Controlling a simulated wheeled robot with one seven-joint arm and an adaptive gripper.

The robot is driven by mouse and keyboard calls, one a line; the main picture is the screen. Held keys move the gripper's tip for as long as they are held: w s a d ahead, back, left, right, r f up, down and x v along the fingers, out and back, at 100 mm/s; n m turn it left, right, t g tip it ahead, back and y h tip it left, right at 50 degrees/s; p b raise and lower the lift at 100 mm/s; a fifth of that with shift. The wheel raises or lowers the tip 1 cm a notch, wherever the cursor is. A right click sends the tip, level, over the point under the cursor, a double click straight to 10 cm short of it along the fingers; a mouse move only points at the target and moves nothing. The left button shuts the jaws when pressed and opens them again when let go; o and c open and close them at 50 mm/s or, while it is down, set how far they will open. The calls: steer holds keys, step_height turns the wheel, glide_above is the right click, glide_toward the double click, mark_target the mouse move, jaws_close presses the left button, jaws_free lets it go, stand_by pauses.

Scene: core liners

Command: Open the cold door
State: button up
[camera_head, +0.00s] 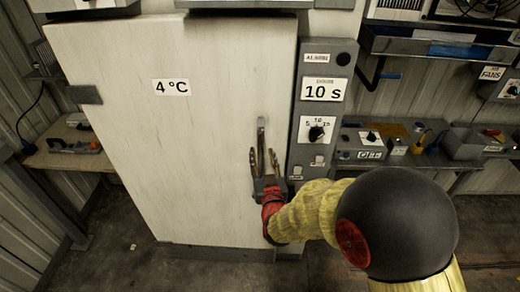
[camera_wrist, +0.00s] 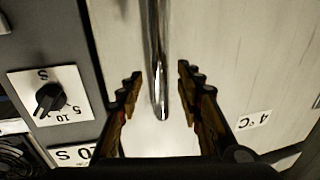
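The cold door (camera_head: 160,130) is a large pale panel labelled 4 °C, and it looks shut. Its upright metal bar handle (camera_head: 261,130) is near the right edge. My gripper (camera_head: 263,156) is at the lower part of the handle, with its fingers pointing up at the door. In the wrist view, the handle (camera_wrist: 160,45) comes down between the two spread fingers of my gripper (camera_wrist: 160,78). There is a visible gap on both sides, so the fingers are open around the bar and not clamped on it. The 4 °C label shows upside down there (camera_wrist: 254,120).
A grey control panel (camera_head: 309,130) with a dial and a 10 s label stands right of the door. A bench (camera_head: 452,165) with tools is further right. A side shelf (camera_head: 55,158) with a tool is at left. The floor (camera_head: 110,255) before the door looks mostly clear.

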mark_target(261, 151)
steer(key=shift+w+a, duration=0.2)
steer(key=shift+w, duration=0.8)
steer(key=shift+w+a, duration=0.15)
steer(key=shift+w, duration=0.8)
steer(key=shift+c, duration=0.3)
jaws_close()
